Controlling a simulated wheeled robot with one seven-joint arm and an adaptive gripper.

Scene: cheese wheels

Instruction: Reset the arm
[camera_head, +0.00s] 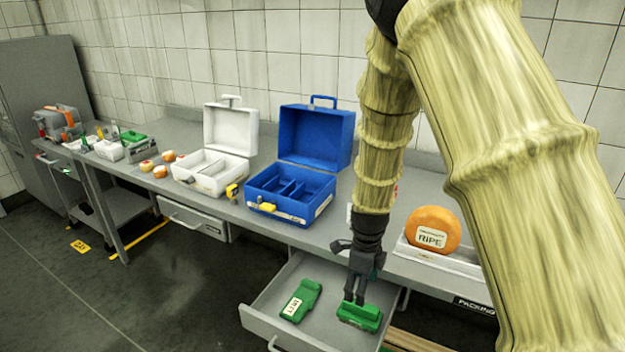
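My gripper (355,299) points down into an open grey drawer (259,316) below the counter. Its two dark fingertips are close together at the top of a green block-like object (359,318) on the drawer's right side. I cannot tell whether they touch or grip it. A second green object (303,299) with a white label lies in the drawer to the left, apart from my gripper. My arm comes down from the upper right and hides part of the counter and wall.
An orange cheese wheel labelled RIPE (433,229) stands in a white holder (470,265) right of my gripper. An open blue case (296,214) and an open white case (208,187) stand on the counter to the left.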

